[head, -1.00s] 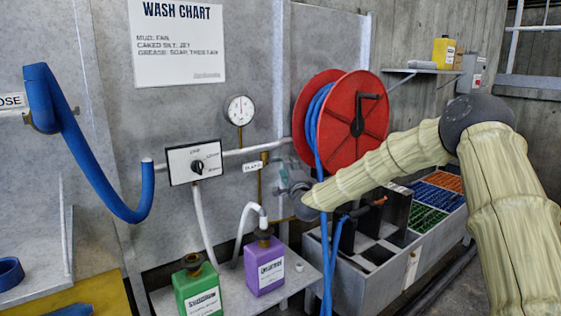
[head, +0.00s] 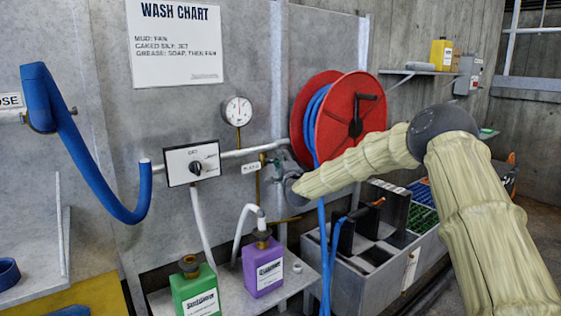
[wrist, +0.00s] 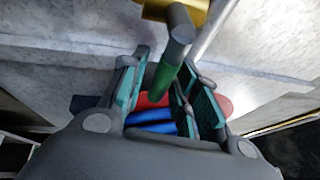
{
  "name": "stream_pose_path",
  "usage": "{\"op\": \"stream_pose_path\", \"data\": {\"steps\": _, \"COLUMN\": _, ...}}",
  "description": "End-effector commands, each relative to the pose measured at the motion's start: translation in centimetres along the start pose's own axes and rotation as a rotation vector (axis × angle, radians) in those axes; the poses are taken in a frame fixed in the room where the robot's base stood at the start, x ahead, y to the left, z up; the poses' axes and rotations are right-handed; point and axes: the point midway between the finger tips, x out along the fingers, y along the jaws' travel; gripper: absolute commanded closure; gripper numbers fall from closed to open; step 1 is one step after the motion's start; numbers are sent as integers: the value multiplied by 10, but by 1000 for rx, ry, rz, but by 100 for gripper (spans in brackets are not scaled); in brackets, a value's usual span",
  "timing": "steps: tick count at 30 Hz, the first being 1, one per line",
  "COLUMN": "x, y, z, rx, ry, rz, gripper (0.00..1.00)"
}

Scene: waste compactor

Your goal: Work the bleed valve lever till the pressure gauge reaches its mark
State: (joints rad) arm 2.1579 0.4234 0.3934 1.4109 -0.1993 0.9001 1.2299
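The round white pressure gauge (head: 238,111) is on the wall in the head view. Its dark needle points about upward; its mark is too small to read. A brass pipe (head: 239,138) runs down from it. The bleed valve's small label (head: 251,168) is beside my gripper (head: 277,162), which largely hides the valve. In the wrist view, the lever with a green grip (wrist: 163,79) and grey end stands between the teal-padded fingers of my gripper (wrist: 168,68). The fingers are apart, with a gap on the left side; contact on the right is unclear.
A red hose reel (head: 345,120) with blue hose is close behind my arm. A selector box (head: 193,163), green bottle (head: 195,291) and purple bottle (head: 263,270) are left and below. A grey compartment bin (head: 345,278) stands below my arm.

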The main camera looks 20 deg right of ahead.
Motion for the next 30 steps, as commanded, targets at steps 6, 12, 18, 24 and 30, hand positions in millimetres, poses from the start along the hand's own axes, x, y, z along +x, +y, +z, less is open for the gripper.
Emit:
{"op": "stream_pose_path", "data": {"steps": 6, "x": 0, "y": 0, "z": 0, "rx": 0, "ry": 0, "rz": 0, "gripper": 100}}
{"op": "stream_pose_path", "data": {"steps": 12, "x": 0, "y": 0, "z": -1, "rx": -32, "ry": -6, "rz": -13, "gripper": 100}}
{"op": "stream_pose_path", "data": {"steps": 18, "x": 1, "y": -10, "z": 1, "rx": -196, "ry": -42, "rz": -82, "gripper": 100}}
{"op": "stream_pose_path", "data": {"steps": 24, "x": 2, "y": -15, "z": 2, "rx": -257, "ry": -54, "rz": -107, "gripper": 100}}
{"op": "stream_pose_path", "data": {"steps": 30, "x": 2, "y": -15, "z": 2, "rx": -255, "ry": -53, "rz": -106, "gripper": 100}}
